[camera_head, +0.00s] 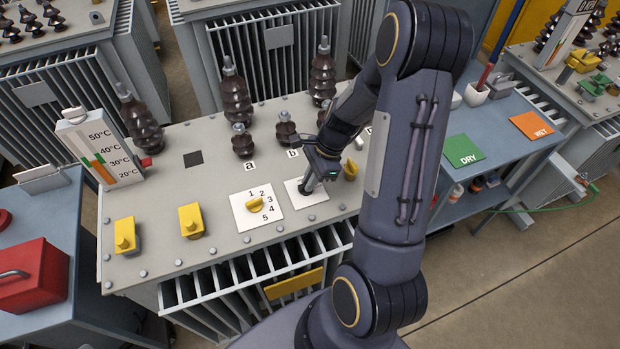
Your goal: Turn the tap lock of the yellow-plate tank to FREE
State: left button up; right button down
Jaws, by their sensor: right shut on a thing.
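The yellow-plate tank (220,222) stands in front of me, with a yellow plate (294,283) on its finned front side. On its grey top, a white dial plate (244,219) numbered 1 to 5 carries a yellow pointer knob (259,204). A second white plate (315,197) lies just right of it. My right gripper (306,187) reaches down over this plate and is shut on a small part there, which looks like the tap lock. The fingers hide most of it, and I cannot read its setting. My left gripper is out of view.
Brown bushings (236,95) stand along the tank's back, some marked a and b. A temperature gauge (99,150) and yellow blocks (125,236) are at left. A red toolbox (32,275) sits front left. Green DRY (464,151) and orange WET (531,125) mats lie on the right bench.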

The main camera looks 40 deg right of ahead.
jog(key=shift+n, duration=0.3)
jog(key=n, duration=0.1)
jog(key=n+g, duration=0.1)
jog(key=n, duration=0.1)
jog(key=n+g, duration=0.1)
jog(key=shift+w, duration=0.3)
jog(key=n, duration=0.2)
jog(key=n+g, duration=0.1)
jog(key=n, duration=0.2)
jog(key=shift+w+g, duration=0.2)
jog(key=shift+g, duration=0.1)
jog(key=n, duration=0.2)
jog(key=n+g+h+b, duration=0.1)
jog(key=n, duration=0.1)
jog(key=shift+w+a, duration=0.15)
jog(key=shift+a, duration=0.05)
jog(key=shift+a+n+g+h+b, duration=0.15)
jog(key=shift+n+g+h, duration=0.25)
jog(key=shift+n, duration=0.65)
jog(key=shift+n+g+h+b, duration=0.2)
jog(key=shift+n+h, duration=0.3)
jog(key=shift+n, duration=0.55)
jog(key=c, duration=1.5)
grip_release()
jog(key=shift+w+r, duration=0.1)
